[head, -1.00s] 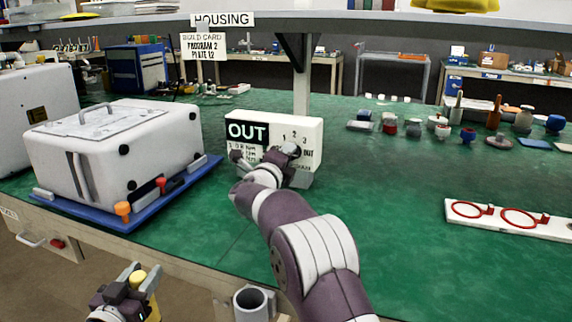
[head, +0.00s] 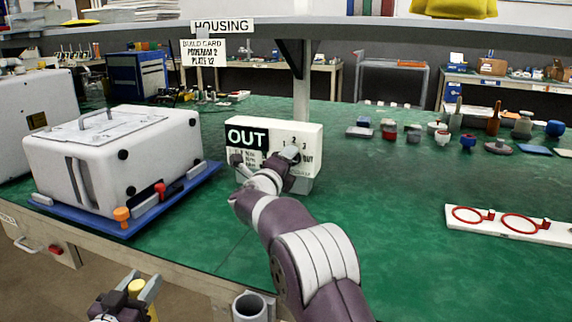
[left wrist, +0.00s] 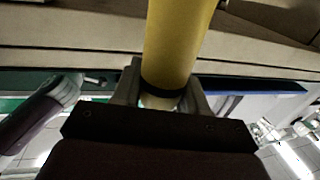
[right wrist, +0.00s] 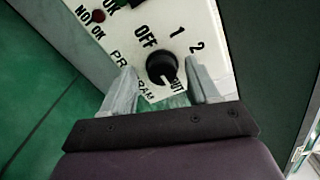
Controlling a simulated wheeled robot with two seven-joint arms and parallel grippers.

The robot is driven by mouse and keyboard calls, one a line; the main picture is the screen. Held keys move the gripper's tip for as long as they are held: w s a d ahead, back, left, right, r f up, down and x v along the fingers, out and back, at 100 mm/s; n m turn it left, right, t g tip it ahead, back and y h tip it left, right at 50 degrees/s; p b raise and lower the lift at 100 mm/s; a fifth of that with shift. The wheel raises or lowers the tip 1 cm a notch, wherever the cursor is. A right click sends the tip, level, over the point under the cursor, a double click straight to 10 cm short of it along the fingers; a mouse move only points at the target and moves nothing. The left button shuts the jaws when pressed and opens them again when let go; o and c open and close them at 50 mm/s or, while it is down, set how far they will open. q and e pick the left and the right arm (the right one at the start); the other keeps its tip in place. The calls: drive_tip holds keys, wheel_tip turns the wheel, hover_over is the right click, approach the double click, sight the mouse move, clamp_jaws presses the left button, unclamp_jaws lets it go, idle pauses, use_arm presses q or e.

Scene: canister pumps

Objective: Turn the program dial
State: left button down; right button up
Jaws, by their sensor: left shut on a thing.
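The program dial (right wrist: 161,67) is a black round knob on the white panel of the control box (right wrist: 205,30), with OFF, 1, 2 and OUT printed around it. Its white pointer mark faces down toward OUT in the right wrist view. My right gripper (right wrist: 162,72) is open, with one finger on each side of the dial; whether they touch it I cannot tell. In the head view the right gripper (head: 285,163) covers part of the box's front. My left gripper (head: 137,287) is shut on a yellow cylinder (left wrist: 178,40), away from the box, in front of the bench.
The box display (head: 247,136) reads OUT. A build card (head: 203,52) reads PROGRAM 2, PLATE 12. A white housing (head: 110,155) stands on a blue tray (head: 130,222) at the left. A white strip with red rings (head: 510,222) lies at the right. Green bench between is clear.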

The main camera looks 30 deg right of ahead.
drive_tip(key=shift+a, duration=0.1)
drive_tip(key=p+v, duration=0.1)
drive_tip(key=v, duration=1.1)
